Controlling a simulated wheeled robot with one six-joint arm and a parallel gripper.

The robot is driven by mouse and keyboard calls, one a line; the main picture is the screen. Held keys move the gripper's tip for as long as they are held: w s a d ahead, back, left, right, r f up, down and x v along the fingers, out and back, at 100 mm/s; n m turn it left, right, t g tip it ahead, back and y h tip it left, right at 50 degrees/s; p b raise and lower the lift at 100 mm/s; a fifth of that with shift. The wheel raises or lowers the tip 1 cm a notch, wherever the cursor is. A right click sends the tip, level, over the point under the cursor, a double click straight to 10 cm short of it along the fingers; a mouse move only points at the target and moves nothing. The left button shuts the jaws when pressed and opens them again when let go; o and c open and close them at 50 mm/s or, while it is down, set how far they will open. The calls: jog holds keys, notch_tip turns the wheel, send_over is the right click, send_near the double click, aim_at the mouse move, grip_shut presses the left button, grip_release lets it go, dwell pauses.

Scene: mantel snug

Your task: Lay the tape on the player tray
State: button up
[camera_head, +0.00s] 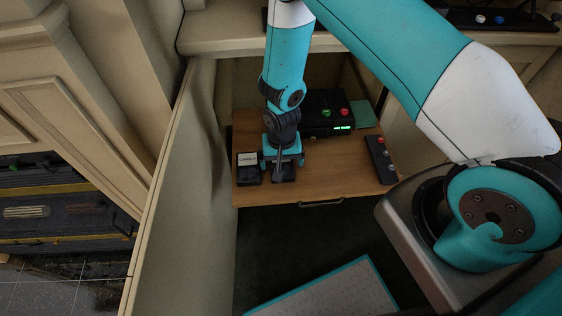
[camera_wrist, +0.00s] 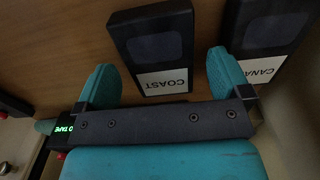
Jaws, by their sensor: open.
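A black tape labelled COAST (camera_wrist: 155,45) lies on the wooden surface; in the head view its dark front part (camera_head: 289,177) shows below my gripper, which hides the rest. A second black tape, labelled CANALS in part (camera_head: 248,174), lies just left of it; it also shows in the wrist view (camera_wrist: 268,30). My gripper (camera_head: 283,162) points down over the COAST tape. In the wrist view my gripper (camera_wrist: 160,72) is open, its teal fingers apart on either side of that tape's label end, holding nothing. The black player (camera_head: 322,108) stands behind, its green display lit; I cannot make out its tray clearly.
A dark remote-like bar with buttons (camera_head: 380,159) lies at the right of the wooden surface (camera_head: 335,178). A green pad (camera_head: 363,115) lies beside the player. A pale alcove wall (camera_head: 190,180) rises close on the left. Bare wood lies between the tapes and the bar.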

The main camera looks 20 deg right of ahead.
notch_tip(320, 180, up, 19)
jog(key=s+a+n+y, duration=0.1)
jog(key=a+n, duration=0.1)
jog(key=s+a+r+n+y, duration=0.2)
jog(key=s+r+n, duration=0.6)
jog(key=s+r, duration=0.9)
notch_tip(320, 180, up, 4)
jog(key=shift+s+f+n+y, duration=0.2)
jog(key=shift+s+n+y, duration=0.2)
jog(key=shift+y, duration=0.2)
jog(key=shift+a, duration=0.1)
